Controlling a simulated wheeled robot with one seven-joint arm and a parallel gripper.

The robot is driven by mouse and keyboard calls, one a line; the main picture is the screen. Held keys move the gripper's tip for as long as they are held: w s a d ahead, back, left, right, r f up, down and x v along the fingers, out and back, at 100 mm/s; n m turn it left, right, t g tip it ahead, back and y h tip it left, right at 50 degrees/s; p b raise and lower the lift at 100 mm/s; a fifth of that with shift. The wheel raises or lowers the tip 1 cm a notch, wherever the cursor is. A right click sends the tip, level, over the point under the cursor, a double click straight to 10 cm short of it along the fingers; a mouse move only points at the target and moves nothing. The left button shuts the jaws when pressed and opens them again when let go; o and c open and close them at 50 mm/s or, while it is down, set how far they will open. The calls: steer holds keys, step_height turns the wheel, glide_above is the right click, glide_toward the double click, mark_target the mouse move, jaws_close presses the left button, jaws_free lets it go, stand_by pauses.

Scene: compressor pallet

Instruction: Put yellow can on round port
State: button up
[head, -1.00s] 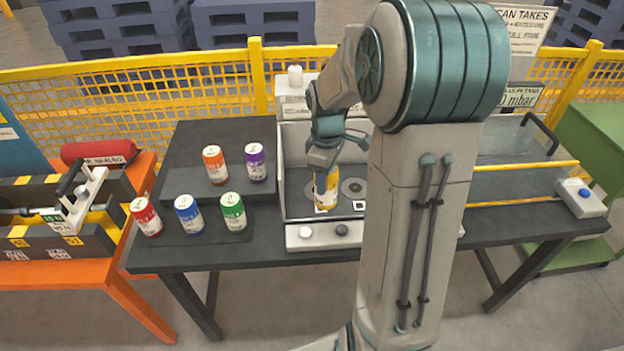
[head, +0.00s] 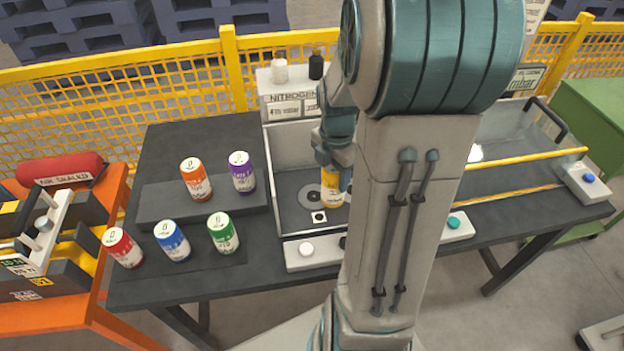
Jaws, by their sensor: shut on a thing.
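The yellow can (head: 331,192) is upright in my gripper (head: 333,174), which is shut on its upper part. The can is inside the grey-walled bay on the table, just right of a round grey port (head: 310,196) with a dark centre. A white marker with a black round sign (head: 318,217) lies in front of that port. The can partly overlaps the port's right side in the head view. I cannot tell whether the can's base touches the bay floor. My arm hides the right part of the bay, including the other port.
Orange (head: 196,181), purple (head: 242,173), red (head: 123,248), blue (head: 172,241) and green (head: 223,234) cans stand left of the bay. A control strip with a white button (head: 306,249) runs along the front. A nitrogen box (head: 290,98) stands behind.

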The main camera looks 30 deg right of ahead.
steer(key=shift+w+f+p, duration=1.35)
steer(key=shift+w+f, duration=3.6)
steer(key=shift+f, duration=0.05)
steer(key=shift+f, duration=0.15)
steer(key=o, duration=1.2)
